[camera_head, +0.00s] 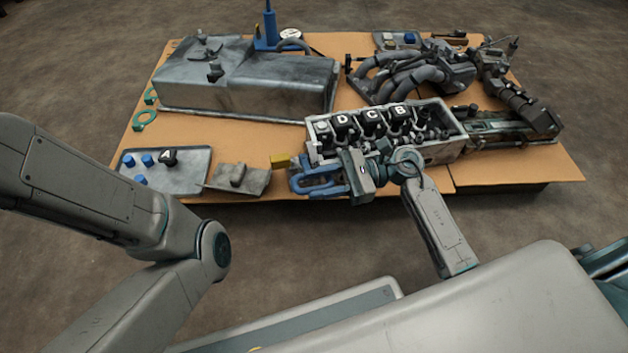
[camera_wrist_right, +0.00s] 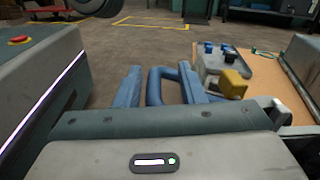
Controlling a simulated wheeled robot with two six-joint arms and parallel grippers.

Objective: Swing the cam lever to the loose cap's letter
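The loose black cap marked A (camera_head: 168,157) lies on a grey tray (camera_head: 194,180) at the left of the table. Caps marked D (camera_head: 342,121), C (camera_head: 371,115) and B (camera_head: 399,111) sit in a row on the open engine block (camera_head: 455,151). My right gripper (camera_head: 305,182) is at the block's front left corner. Its blue fingers stand apart in the right wrist view (camera_wrist_right: 160,85), with a blue loop (camera_wrist_right: 154,88) between them; I cannot tell whether this is the cam lever. My left gripper is out of view.
A yellow block (camera_head: 280,160) and a small grey plate (camera_head: 247,180) lie left of the right gripper. A large grey cover (camera_head: 235,80) and a pipe manifold (camera_head: 415,75) stand behind. Green rings (camera_head: 145,119) lie at the left edge. Bare board shows between them.

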